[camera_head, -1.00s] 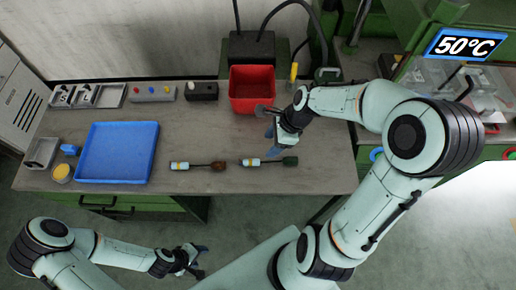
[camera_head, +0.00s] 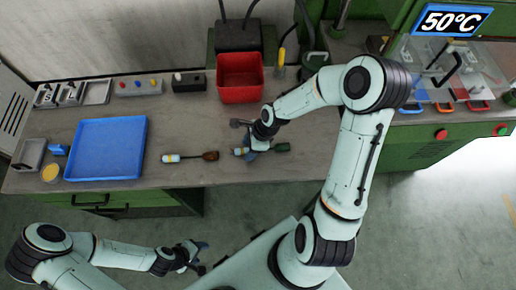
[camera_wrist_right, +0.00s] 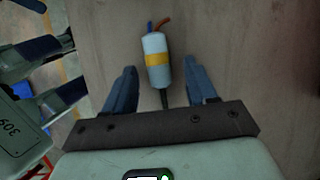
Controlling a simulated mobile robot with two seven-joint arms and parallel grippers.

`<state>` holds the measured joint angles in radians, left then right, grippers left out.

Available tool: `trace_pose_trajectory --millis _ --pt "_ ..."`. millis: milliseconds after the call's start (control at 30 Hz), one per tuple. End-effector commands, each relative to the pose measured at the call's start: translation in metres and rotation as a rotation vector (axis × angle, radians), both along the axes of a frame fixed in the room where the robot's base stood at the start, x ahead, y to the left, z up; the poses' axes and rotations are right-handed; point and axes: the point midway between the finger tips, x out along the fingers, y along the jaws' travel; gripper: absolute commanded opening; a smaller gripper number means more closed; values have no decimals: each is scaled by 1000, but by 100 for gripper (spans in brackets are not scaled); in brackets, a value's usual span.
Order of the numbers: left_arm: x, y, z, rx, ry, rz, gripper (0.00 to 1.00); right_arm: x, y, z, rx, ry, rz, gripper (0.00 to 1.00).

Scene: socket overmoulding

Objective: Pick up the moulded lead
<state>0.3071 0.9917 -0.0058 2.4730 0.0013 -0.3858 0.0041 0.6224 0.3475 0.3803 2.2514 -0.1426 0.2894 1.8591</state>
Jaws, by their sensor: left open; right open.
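Two leads lie on the grey table in the head view, each with a white-and-yellow cylinder at its left end. One has a brown right end (camera_head: 210,156); the other has a green right end (camera_head: 282,147). I cannot tell which one the task means. My right gripper (camera_head: 250,151) is open over the green-ended lead and partly hides it. In the right wrist view, that lead's white cylinder with a yellow band (camera_wrist_right: 156,60) lies between the open fingers (camera_wrist_right: 162,82), with blue and orange wires at its far end. My left gripper (camera_head: 200,258) is open and empty, away from the table.
A blue tray (camera_head: 107,150) lies on the table's left part and a red bin (camera_head: 240,78) stands at the back. A button box (camera_head: 139,87) is behind the tray. A green machine with a 50°C display (camera_head: 451,20) stands at the right.

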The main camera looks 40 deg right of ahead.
Motion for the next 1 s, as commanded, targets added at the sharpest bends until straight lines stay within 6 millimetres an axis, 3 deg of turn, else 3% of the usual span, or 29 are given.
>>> trace_pose_trajectory --millis 267,433,767,1000 --pt "-1 0 -1 0 1 0 56 1 1 -3 -1 -2 0 57" --pt "-1 0 -1 0 1 0 56 1 1 -3 -1 -2 0 1" --pt "0 0 0 0 1 0 56 1 1 -1 -1 -2 0 0" --pt "3 0 4 0 -3 0 56 2 0 21 -3 -6 0 0"
